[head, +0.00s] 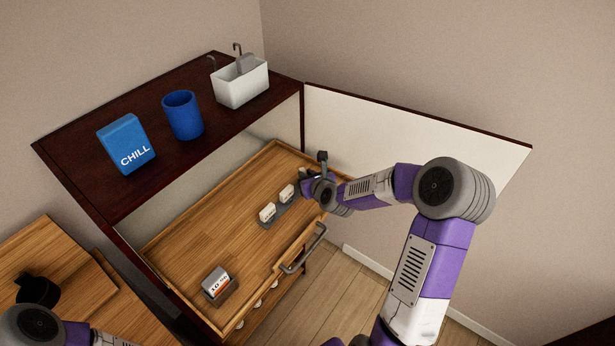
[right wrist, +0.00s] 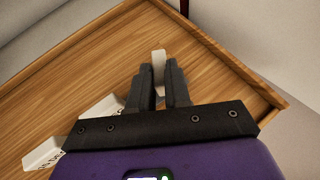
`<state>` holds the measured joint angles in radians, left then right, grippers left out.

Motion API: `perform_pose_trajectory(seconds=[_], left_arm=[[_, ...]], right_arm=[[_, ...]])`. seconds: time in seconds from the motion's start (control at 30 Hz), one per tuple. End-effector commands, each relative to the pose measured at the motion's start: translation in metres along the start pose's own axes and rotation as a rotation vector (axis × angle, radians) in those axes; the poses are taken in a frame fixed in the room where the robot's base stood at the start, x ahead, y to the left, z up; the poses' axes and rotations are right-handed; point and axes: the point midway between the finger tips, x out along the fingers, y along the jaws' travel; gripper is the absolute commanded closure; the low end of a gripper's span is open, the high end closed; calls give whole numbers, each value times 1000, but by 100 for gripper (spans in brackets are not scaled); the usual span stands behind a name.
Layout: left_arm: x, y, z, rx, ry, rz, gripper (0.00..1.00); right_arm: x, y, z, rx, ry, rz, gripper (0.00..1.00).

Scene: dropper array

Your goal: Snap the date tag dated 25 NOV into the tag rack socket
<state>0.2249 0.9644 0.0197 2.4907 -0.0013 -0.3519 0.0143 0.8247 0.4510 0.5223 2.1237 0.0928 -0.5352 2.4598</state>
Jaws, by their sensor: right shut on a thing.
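My right gripper (head: 308,181) is over the far right part of the wooden drawer. In the right wrist view its two dark fingers (right wrist: 166,88) are shut on a pale tag (right wrist: 159,66), whose tip shows beyond them; its date cannot be read. A dark grey tag rack (head: 279,214) lies on the drawer floor and holds a white tag (head: 267,212) and another white tag (head: 286,193). The rack's far end is hidden by my gripper. My left gripper (head: 38,290) is dark and low at the left; its jaws cannot be made out.
A small grey block with a printed label (head: 219,284) sits near the drawer's front left. A shelf (head: 160,95) above bears a blue CHILL box (head: 126,143), a blue cup (head: 183,115) and a white bin (head: 240,85). The drawer's handle (head: 304,250) juts out. The drawer's middle left is clear.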

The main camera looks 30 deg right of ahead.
Motion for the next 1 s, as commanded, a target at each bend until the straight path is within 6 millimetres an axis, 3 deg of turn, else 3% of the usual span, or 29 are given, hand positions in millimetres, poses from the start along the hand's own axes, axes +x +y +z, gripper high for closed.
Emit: perform_pose_trajectory(seconds=[0.03, 0.2, 0.57, 1.0], left_arm=[[0, 0, 0, 0, 0, 0, 0], [0, 0, 0, 0, 0, 0, 0], [0, 0, 0, 0, 0, 0, 0], [0, 0, 0, 0, 0, 0, 0]], right_arm=[[0, 0, -4, 3, 9, 1, 80], [0, 0, -3, 2, 8, 1, 53], [-4, 0, -2, 1, 5, 0, 53], [-64, -1, -2, 1, 6, -1, 53]])
